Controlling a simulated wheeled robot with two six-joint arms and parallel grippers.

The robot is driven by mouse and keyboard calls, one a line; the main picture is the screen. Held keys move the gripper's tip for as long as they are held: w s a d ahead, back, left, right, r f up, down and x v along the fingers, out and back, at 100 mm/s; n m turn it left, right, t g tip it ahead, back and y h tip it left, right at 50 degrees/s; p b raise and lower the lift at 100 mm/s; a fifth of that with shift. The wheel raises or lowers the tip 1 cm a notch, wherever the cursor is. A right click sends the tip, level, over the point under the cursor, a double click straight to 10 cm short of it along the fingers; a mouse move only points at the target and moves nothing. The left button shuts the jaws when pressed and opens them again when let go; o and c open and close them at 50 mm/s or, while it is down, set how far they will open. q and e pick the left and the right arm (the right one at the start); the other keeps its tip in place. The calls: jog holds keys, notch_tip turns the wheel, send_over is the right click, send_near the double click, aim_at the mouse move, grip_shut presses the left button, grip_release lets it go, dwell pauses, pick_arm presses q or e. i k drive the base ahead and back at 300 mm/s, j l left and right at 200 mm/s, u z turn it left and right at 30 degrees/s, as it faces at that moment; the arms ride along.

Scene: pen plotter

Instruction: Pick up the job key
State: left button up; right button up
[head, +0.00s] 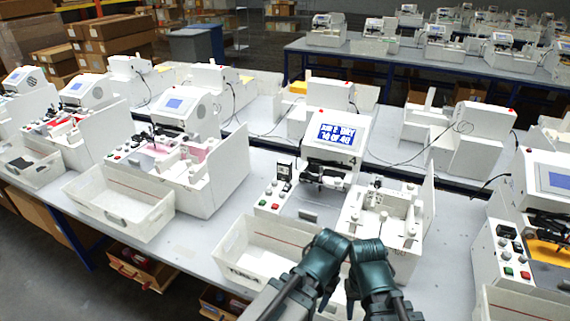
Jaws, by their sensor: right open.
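I cannot make out the job key in the head view. A white pen plotter (337,152) with a lit blue screen stands at the middle of the front table. Its small buttons and a dark slotted part sit on the panel at its left. My right gripper (354,290) is low at the bottom centre, in front of the plotter and over the right part of a white tray. It is open, and no object shows in it. My left arm comes in beside it, close to the right one. Its gripper (324,299) is dark and small, so its jaws are unclear.
The white tray (248,240) lies at the plotter's front left. A white fixture (388,215) with upright side panels stands right of the plotter. Another plotter (187,117) with its tray (118,203) is at left. Grey table (197,246) shows between the trays.

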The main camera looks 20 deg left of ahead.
aim_at(284, 166)
jog(key=i+j+z, duration=0.1)
jog(key=j+z, duration=0.25)
jog(key=j, duration=0.65)
jog(key=i+j+z, duration=0.35)
jog(key=i+j, duration=0.1)
